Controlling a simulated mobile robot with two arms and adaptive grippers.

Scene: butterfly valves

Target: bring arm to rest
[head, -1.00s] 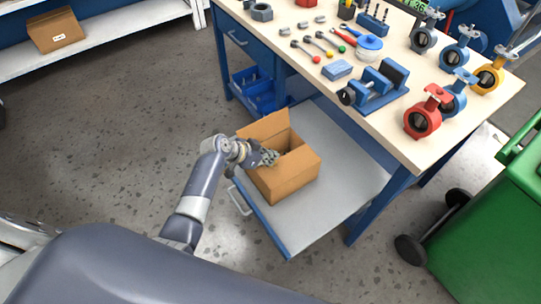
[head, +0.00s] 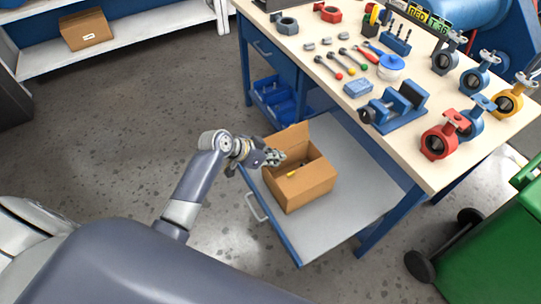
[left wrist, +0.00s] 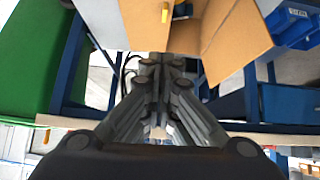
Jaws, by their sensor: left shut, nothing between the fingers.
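My left arm comes in from the lower left in the head view. My left gripper (head: 274,157) is shut and empty, at the left edge of an open cardboard box (head: 305,187). The box stands on the workbench's lower shelf (head: 345,205). In the left wrist view the shut fingers (left wrist: 163,62) point toward the box's cardboard flaps (left wrist: 230,40). A small yellow thing (head: 292,174) shows in the box; the rest of its inside is mostly dark. My right gripper is not in view.
Butterfly valves in red (head: 441,137), blue and yellow stand on the workbench top (head: 400,150), near a blue vise (head: 397,108). Blue bins (head: 276,102) sit under the bench. A green wheeled bin (head: 490,225) stands at right. The floor left of my arm is clear.

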